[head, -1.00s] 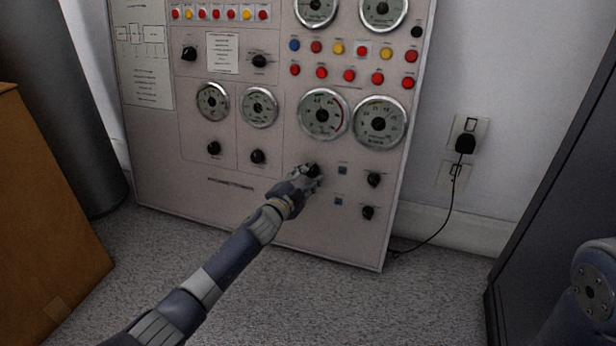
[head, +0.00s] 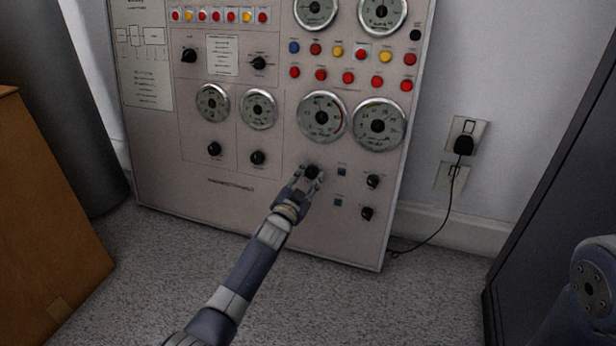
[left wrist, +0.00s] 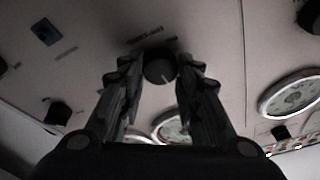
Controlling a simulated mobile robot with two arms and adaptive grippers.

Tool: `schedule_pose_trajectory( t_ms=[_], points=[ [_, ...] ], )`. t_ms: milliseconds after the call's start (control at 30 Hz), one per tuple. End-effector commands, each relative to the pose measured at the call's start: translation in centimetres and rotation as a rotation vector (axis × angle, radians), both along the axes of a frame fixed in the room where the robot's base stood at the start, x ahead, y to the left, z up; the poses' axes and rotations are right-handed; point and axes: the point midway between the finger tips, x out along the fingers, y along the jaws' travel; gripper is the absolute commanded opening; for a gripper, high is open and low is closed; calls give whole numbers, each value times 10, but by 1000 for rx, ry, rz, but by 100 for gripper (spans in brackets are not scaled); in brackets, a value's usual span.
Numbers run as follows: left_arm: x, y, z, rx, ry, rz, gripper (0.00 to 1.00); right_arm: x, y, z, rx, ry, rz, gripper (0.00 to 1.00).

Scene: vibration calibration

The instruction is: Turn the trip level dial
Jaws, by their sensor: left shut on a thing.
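The dial (head: 312,171), a round black knob low on the panel, has my left gripper (head: 307,178) on it from below. In the left wrist view, the dial (left wrist: 160,67) sits between the two fingertips, with a pale pointer line on its face. My left gripper (left wrist: 159,72) is shut on it. The small label above the dial is too blurred to read. My right gripper is out of view; only part of that arm shows at the right edge.
The upright panel (head: 235,215) carries gauges, lamps and other black knobs. Two small blue switches and two knobs (head: 372,181) lie close right of the dial. A black plug (head: 464,145) and cord are right of the panel. A brown cabinet (head: 45,200) stands at left.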

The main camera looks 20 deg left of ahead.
Motion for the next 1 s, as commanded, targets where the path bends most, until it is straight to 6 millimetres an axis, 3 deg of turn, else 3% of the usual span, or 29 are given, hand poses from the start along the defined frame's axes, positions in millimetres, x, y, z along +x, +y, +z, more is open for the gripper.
schedule_pose_trajectory(
  t_ms=[633, 667, 733, 1000],
  points=[
    [0, -1, -1, -67, 3, 13, 7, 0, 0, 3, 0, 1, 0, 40],
    [0, -1, -1, -66, 3, 13, 33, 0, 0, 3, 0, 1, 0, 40],
    [0, -1, -1, -66, 3, 13, 49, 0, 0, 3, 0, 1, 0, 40],
    [0, 0, 0, -66, 3, 13, 51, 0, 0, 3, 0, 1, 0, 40]
  ],
)
